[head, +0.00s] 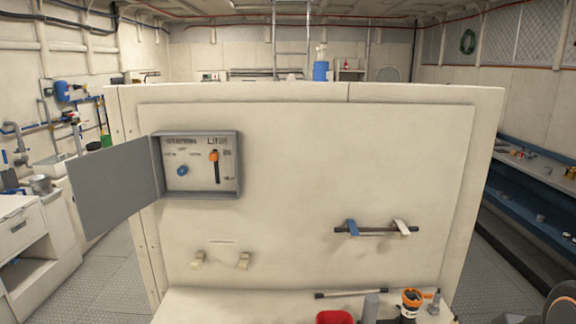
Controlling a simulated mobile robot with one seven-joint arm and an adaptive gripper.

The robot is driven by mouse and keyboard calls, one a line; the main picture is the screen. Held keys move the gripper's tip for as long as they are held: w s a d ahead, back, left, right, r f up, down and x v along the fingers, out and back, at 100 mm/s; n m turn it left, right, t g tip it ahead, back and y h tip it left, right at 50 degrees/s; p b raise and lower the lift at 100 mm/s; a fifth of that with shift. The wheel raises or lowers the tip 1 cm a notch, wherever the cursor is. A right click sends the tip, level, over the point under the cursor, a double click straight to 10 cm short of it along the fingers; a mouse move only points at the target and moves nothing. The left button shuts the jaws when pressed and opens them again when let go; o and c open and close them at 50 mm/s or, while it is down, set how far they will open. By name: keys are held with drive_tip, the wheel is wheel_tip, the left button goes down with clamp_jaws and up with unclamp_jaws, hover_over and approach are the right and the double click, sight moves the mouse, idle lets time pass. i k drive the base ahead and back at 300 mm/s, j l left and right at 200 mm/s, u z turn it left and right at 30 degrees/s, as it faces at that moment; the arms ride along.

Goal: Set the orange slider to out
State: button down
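The orange slider (214,156) is inside a grey wall box (239,170) on the cream panel, left of centre in the head view. Its knob is at the upper end of a dark vertical slot (217,174). The box's grey door (115,188) stands open to the left. A round blue knob (182,170) is left of the slider on the same plate. Small labels around both are too small to read with certainty. My gripper is not in view; a dark part with an orange ring at the bottom right corner may be my arm.
A rail with a blue and a white strap (376,231) sticks out at the panel's lower right. Two cream hooks (220,261) are below the box. A ledge in front holds a red container (334,317), a black-and-orange item (411,303) and a dark bar (350,294).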

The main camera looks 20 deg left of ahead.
sight(214, 156)
drive_tip(key=k+j, duration=0.1)
drive_tip(key=j, duration=0.6)
drive_tip(key=k+j, duration=0.1)
drive_tip(key=j, duration=0.6)
drive_tip(key=k+j, duration=0.15)
drive_tip(key=j, duration=0.5)
drive_tip(key=k+j, duration=0.1)
drive_tip(key=j, duration=0.6)
drive_tip(key=k+j, duration=0.1)
drive_tip(key=j, duration=0.6)
drive_tip(key=u, duration=0.05)
